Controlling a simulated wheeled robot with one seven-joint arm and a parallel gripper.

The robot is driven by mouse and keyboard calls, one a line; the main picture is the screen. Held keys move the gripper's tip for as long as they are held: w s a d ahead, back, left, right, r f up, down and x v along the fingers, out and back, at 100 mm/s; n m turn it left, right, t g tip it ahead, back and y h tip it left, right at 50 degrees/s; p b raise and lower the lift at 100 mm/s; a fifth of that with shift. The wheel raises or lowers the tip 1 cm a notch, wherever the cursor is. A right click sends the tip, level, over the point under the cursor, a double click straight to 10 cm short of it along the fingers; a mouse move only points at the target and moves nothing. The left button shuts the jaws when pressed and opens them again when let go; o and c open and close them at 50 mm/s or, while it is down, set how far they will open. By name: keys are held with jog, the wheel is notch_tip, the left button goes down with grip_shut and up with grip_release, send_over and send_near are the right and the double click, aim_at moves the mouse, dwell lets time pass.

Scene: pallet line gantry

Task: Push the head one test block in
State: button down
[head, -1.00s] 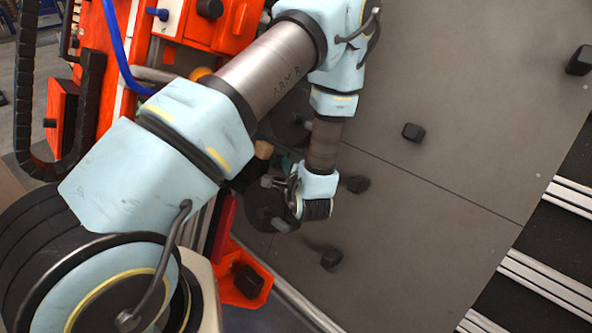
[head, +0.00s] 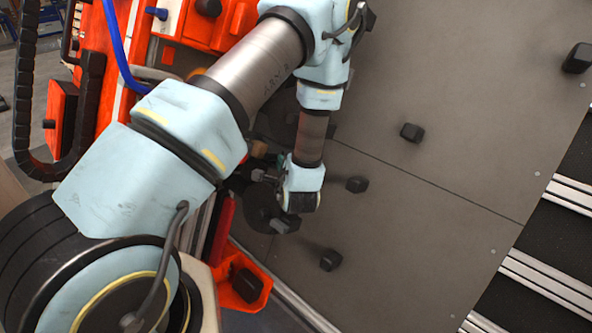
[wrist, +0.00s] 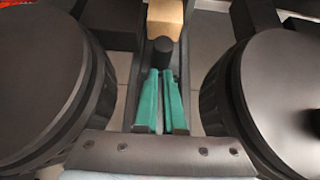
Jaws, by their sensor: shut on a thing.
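The test block (wrist: 166,20) is a tan block with a short dark round peg (wrist: 162,50) on its near side. My gripper (wrist: 161,76) has two green fingers, close together and shut on the peg. The block lies straight ahead of the fingertips, between two large dark round heads (wrist: 268,92) (wrist: 50,85). In the head view the tan block (head: 258,149) shows small beside my wrist, and my arm hides most of the fingers. How deep the block sits in its seat is hidden.
An orange machine frame (head: 205,30) with a blue hose (head: 118,40) stands at the left. An orange bracket (head: 245,285) is below my wrist. A grey plate (head: 430,190) with several black knobs (head: 411,132) fills the right, mostly clear.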

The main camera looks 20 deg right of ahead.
jog(key=shift+w+a+r+n+y, duration=0.15)
jog(key=shift+w+a+r, duration=0.05)
jog(key=shift+w+a, duration=0.35)
jog(key=shift+w+a+r+n+y, duration=0.15)
jog(key=shift+w+a, duration=0.25)
jog(key=shift+w, duration=0.15)
jog(key=shift+s+d+f+b, duration=0.2)
jog(key=shift+s+d+b, duration=0.2)
jog(key=shift+s+d, duration=0.45)
jog(key=shift+s+d+b, duration=0.15)
jog(key=shift+s+d, duration=0.15)
jog(key=shift+s, duration=0.4)
jog(key=shift+s+d+b, duration=0.1)
jog(key=shift+s+d, duration=0.2)
jog(key=shift+s, duration=0.4)
jog(key=shift+s+d+b, duration=0.15)
jog(key=shift+s+d, duration=0.15)
jog(key=shift+s, duration=0.4)
